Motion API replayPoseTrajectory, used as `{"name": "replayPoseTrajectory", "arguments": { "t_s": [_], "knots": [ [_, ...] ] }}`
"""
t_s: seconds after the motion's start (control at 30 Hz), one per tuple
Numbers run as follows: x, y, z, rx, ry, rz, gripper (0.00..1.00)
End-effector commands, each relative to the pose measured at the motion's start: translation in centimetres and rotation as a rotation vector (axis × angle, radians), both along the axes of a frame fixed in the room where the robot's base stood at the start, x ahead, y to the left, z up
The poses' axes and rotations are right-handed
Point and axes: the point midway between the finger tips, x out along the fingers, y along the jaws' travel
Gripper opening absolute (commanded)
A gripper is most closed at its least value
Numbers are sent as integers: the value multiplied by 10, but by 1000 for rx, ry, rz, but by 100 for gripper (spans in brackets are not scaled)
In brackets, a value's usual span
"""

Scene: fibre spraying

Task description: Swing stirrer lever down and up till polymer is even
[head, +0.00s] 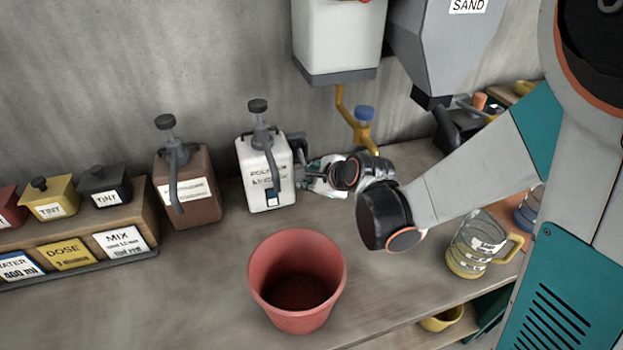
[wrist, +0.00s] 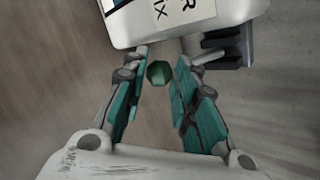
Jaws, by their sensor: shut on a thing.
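The white polymer container (head: 262,178) stands upright on the bench, with a dark pump head and spout on top and a small blue-and-white gauge strip on its front. It also shows at the top of the wrist view (wrist: 185,20). My gripper (head: 316,174) is at the container's right side. In the wrist view its teal-padded fingers (wrist: 160,72) are closed around a round dark green knob (wrist: 159,73), the end of the stirrer lever. The lever's arm is mostly hidden. The polymer inside cannot be seen clearly.
A red bucket (head: 262,287) stands in front of the container. A brown container (head: 188,195) is to its left, beside tint boxes (head: 104,185). A white tank (head: 337,40) with a yellow tap (head: 362,133) hangs above right. A clear jug (head: 470,245) stands at right.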

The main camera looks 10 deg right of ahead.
Motion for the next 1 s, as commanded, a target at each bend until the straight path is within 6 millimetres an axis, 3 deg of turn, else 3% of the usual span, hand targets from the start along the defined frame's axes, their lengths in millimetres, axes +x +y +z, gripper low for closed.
{"name": "replayPoseTrajectory", "arguments": {
  "t_s": [0.2,0.7,0.73,0.8,1.0],
  "knots": [
    [-1,0,-10,-4,9,2,0],
    [-1,-1,-12,-6,9,2,0],
    [-1,0,-12,-6,9,2,32],
    [-1,0,-12,-6,9,2,46],
    [0,0,-11,-4,7,2,46]
  ]
}}
